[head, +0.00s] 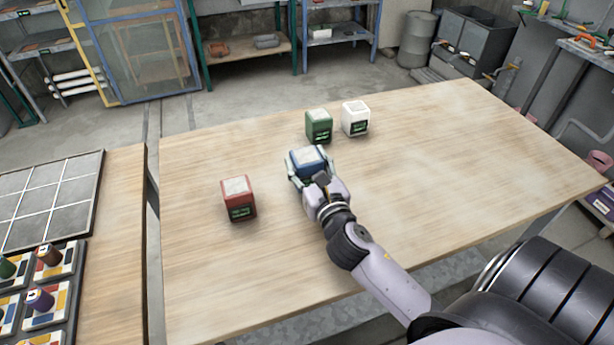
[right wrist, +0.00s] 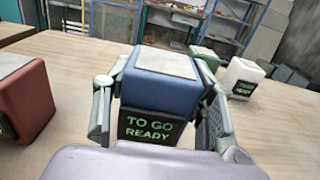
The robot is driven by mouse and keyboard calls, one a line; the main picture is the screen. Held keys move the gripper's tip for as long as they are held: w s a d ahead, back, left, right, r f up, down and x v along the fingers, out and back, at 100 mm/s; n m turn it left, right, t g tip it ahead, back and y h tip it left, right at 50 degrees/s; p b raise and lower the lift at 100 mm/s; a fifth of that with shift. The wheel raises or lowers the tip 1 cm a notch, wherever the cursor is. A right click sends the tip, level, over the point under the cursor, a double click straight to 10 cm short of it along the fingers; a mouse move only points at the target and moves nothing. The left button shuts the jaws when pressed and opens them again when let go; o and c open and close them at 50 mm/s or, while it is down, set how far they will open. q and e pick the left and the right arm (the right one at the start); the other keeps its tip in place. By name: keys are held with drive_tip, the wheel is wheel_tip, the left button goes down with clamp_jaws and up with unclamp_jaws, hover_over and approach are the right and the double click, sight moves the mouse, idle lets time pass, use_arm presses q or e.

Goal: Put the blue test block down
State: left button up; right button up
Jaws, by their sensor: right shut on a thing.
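The blue test block (head: 307,160) is between the fingers of my right gripper (head: 308,172), near the middle of the wooden table (head: 400,200). In the right wrist view the blue block (right wrist: 165,85) stands upright with a pale top and a dark front panel with green lettering. The right gripper's fingers (right wrist: 160,110) are shut on its two sides. I cannot tell whether its underside touches the table. My left gripper is not in view.
A red block (head: 238,198) stands to the left. A green block (head: 319,125) and a white block (head: 356,118) stand just behind. The table's right side is clear. A second table with a grid panel (head: 50,195) and a tray of spools (head: 40,300) is at the left.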

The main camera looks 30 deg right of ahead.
sight(311, 183)
wheel_tip(311, 183, down, 3)
drive_tip(key=shift+r+b, duration=0.1)
drive_tip(key=shift+b, duration=0.3)
drive_tip(key=shift+f, duration=0.3)
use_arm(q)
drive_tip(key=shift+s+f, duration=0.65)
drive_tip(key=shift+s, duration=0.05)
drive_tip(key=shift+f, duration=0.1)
use_arm(e)
drive_tip(key=o, duration=1.7)
drive_tip(key=shift+f, duration=0.15)
drive_tip(key=shift+c, duration=0.2)
drive_tip(key=b+v, duration=0.3)
drive_tip(key=v, duration=0.9)
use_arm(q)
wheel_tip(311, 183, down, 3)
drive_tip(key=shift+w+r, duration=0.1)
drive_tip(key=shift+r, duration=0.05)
